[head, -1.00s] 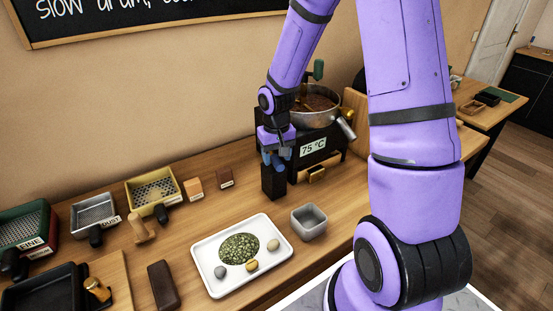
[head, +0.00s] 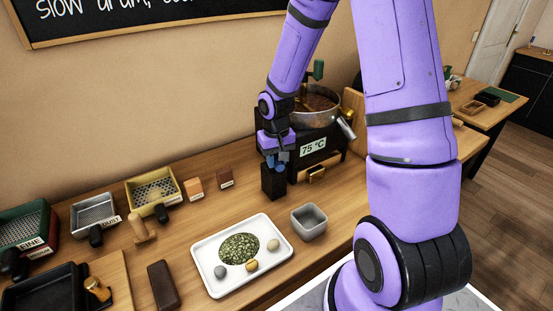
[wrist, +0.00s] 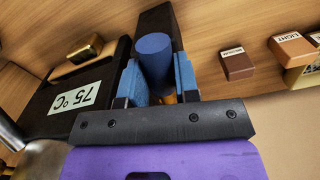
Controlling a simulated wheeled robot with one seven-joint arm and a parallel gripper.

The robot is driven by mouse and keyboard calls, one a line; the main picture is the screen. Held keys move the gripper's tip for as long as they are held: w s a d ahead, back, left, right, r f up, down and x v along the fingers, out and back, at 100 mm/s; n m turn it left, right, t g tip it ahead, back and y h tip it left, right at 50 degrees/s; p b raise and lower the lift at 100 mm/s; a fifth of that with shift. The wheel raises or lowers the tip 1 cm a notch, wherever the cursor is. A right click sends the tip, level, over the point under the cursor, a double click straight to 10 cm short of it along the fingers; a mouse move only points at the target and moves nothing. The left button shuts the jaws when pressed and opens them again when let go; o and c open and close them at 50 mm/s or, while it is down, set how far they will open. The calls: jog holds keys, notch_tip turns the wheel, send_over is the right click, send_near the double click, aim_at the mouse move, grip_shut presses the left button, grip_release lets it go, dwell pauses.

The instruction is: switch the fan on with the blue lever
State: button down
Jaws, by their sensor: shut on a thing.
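The blue lever shows in the wrist view as a round blue knob (wrist: 153,52) standing up from a black box (wrist: 160,18). My gripper (wrist: 157,75) has its two blue-padded fingers on either side of the knob and is shut on it. In the head view my gripper (head: 275,161) is over the black box (head: 273,182) at the front left of the roaster, and it largely hides the lever. The black roaster (head: 328,155) carries a "75 °C" sign and a metal pan of brown beans (head: 320,103). I cannot make out the fan.
A white tray (head: 210,276) with green beans and a grey cup (head: 309,222) stand in front. Sieve boxes (head: 152,186), small labelled blocks (head: 194,189) and a wooden tamper (head: 141,228) lie to the left. A brass-handled drawer (head: 317,174) is on the roaster front.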

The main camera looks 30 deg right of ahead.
jog(key=m, duration=0.1)
jog(key=a+m, duration=0.1)
jog(key=m, duration=0.1)
jog(key=shift+w+a, duration=0.25)
jog(key=shift+a, duration=0.05)
jog(key=shift+w+a+m, duration=0.35)
jog(key=shift+w+m, duration=0.1)
jog(key=shift+m, duration=0.9)
jog(key=shift+w+a+m, duration=0.4)
jog(key=shift+m, duration=0.9)
jog(key=shift+w+a+m, duration=0.35)
jog(key=shift+w+m, duration=0.1)
jog(key=shift+m, duration=0.9)
jog(key=c, duration=0.8)
grip_release()
jog(key=shift+c, duration=0.2)
notch_tip(320, 180, up, 11)
